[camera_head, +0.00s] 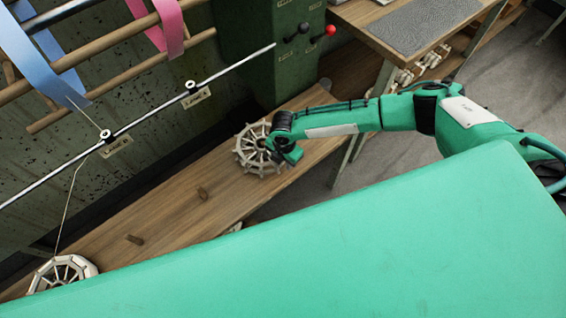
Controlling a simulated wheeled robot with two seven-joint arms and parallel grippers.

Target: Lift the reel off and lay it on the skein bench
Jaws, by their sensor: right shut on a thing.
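A pale spoked reel (248,150) is at the far end of a long wooden bench (165,205), close to the green cabinet. My right gripper (283,152) reaches in from the right and is shut on this reel at its right side; the fingers are mostly hidden behind my wrist. I cannot tell whether the reel touches the bench. A second spoked reel (62,272) is at the lower left, with a thread running up from it to a metal rod. My left gripper does not show.
The metal rod (150,117) with labelled guides runs above the bench. A green cabinet (262,70) with black and red knobs stands behind. A table with a grey mat (425,22) is at the upper right. My green body fills the foreground.

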